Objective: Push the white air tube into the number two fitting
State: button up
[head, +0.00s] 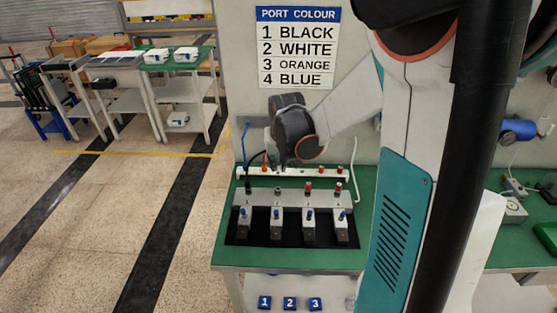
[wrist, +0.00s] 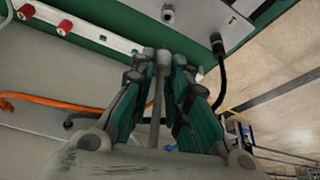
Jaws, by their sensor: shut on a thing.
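My gripper (wrist: 162,62) is shut on the white air tube (wrist: 157,95), which looks pale grey in the shade between the fingers. In the head view my gripper (head: 286,165) is over the back of the manifold (head: 262,198), mostly hidden by my wrist. The number two fitting (wrist: 168,15) is bare metal, second from the left in the head view (head: 277,190). In the wrist view the tube's tip is apart from this fitting in the picture; the depth gap is unclear. The first fitting (wrist: 217,40) holds a black tube (wrist: 221,75).
Fittings three (head: 308,187) and four (head: 339,187) carry red caps. An orange tube (wrist: 62,103) runs behind my fingers. A blue tube (head: 244,140) stands at the left, and a white curved tube (head: 354,165) at the right. Valves with blue knobs (head: 277,214) line the front.

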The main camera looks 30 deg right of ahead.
aim_at(278, 170)
jog(key=shift+f+b, duration=2.15)
jog(key=shift+f, duration=0.65)
jog(key=shift+f+b, duration=1.2)
jog(key=shift+f, duration=0.15)
jog(key=o, duration=0.9)
jog(key=shift+r, duration=0.1)
jog(key=v, duration=1.2)
